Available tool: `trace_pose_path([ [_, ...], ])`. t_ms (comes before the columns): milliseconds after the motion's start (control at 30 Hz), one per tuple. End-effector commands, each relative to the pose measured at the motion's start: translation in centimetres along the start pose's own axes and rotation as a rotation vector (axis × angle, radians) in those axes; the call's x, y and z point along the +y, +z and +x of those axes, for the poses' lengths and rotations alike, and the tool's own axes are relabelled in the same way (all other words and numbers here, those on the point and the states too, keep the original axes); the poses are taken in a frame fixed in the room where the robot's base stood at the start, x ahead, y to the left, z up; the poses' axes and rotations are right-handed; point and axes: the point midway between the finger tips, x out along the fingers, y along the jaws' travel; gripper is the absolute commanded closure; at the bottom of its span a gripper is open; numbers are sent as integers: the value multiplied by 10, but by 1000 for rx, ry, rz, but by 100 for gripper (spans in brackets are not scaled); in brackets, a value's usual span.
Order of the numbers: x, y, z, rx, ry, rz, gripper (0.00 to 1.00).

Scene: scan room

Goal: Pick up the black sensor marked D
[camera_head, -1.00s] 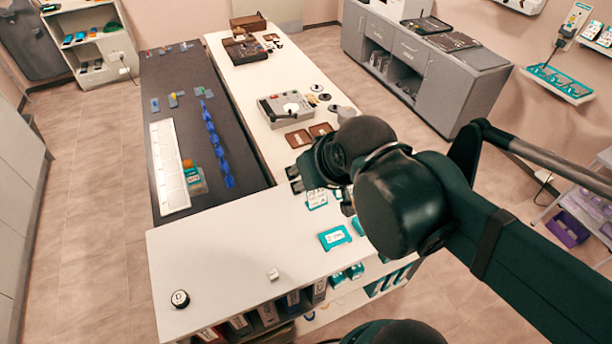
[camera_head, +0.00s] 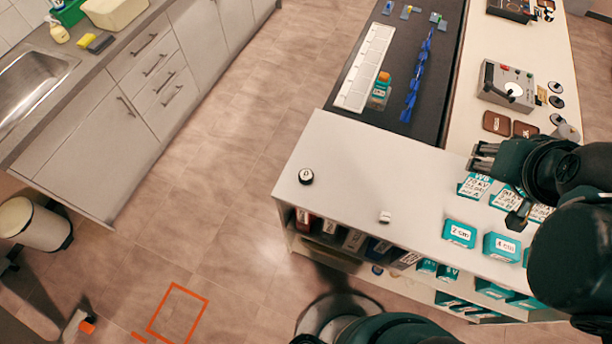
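The black sensor marked D (camera_head: 306,176) is a small round puck with a white top bearing the letter. It stands on the near left part of the white counter (camera_head: 345,150), close to its left edge. My gripper (camera_head: 482,158) is well to the right of it, above the counter and pointing left. Its fingers look spread apart, with nothing seen between them. The gripper and sensor are far apart.
A small white block (camera_head: 385,217) lies on the counter right of the sensor. Teal boxes (camera_head: 459,233) stand farther right. A white tray strip (camera_head: 366,68) and blue pieces (camera_head: 412,90) lie on the dark mat behind. The counter around the sensor is clear.

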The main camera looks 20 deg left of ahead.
Motion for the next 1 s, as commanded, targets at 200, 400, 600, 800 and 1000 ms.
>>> trace_pose_path([
  [200,0,0,0,0,0,0,64],
  [400,0,0,0,0,0,0,64],
  [600,0,0,0,0,0,0,53],
  [800,0,0,0,0,0,-1,53],
  [1000,-6,-2,4,-10,-8,-29,53],
])
